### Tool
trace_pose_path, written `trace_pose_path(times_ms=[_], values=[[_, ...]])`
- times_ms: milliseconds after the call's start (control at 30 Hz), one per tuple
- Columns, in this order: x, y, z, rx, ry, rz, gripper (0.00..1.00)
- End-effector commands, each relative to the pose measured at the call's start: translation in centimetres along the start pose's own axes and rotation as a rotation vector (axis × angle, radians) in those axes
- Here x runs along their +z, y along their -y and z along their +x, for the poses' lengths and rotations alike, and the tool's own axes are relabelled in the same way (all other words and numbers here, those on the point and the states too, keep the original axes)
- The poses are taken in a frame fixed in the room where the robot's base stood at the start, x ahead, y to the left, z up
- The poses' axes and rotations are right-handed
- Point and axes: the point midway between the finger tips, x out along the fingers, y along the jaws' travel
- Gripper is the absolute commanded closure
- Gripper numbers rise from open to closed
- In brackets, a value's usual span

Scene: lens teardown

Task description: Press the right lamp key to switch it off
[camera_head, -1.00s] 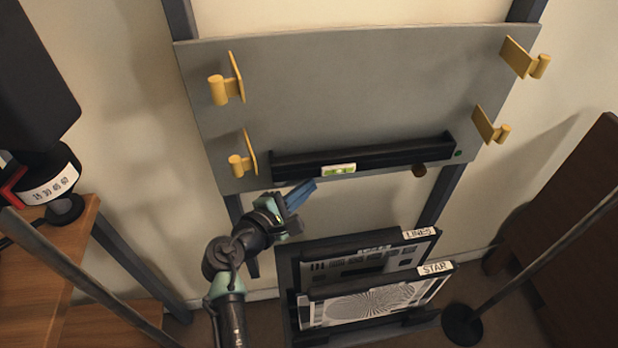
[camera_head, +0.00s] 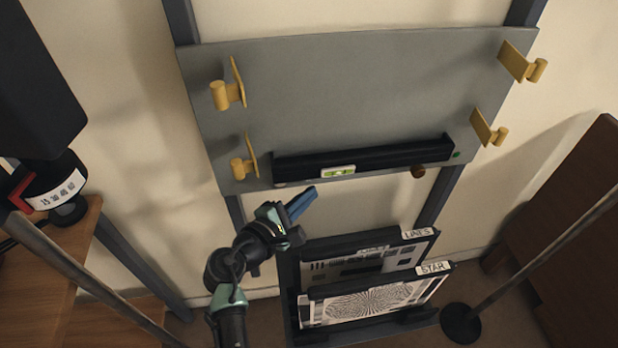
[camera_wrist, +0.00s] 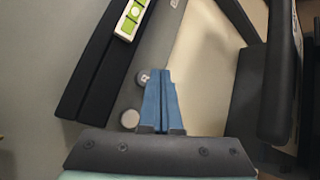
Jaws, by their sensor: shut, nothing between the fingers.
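My gripper (camera_head: 309,193) is shut and empty, its blue fingers together just below the lower left part of the grey board (camera_head: 340,95). The fingers also show in the wrist view (camera_wrist: 157,72). There, two small round discs sit at the board's lower edge: a grey one (camera_wrist: 144,77) close beside the fingertips on the left, and a pale one (camera_wrist: 130,119) further down beside the fingers. I cannot tell whether the fingers touch either disc. No disc carries a readable mark, so I cannot tell which is the right lamp key.
A black ledge (camera_head: 375,160) with a green level (camera_head: 338,171) runs along the board. A brown knob (camera_head: 418,172) is below it, a green dot (camera_head: 456,154) at its right. Yellow clamps (camera_head: 229,92) flank the board. Charts labelled LINES (camera_head: 416,233) and STAR (camera_head: 435,267) stand below.

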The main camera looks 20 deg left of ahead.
Motion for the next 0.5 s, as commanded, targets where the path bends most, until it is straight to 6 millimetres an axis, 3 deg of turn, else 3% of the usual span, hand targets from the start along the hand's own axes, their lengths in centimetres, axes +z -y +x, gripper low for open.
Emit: trace_pose_path(times_ms=[500], values=[[2.6, 2.5, -3.5, -0.003, 0.0, 0.0, 1.0]])
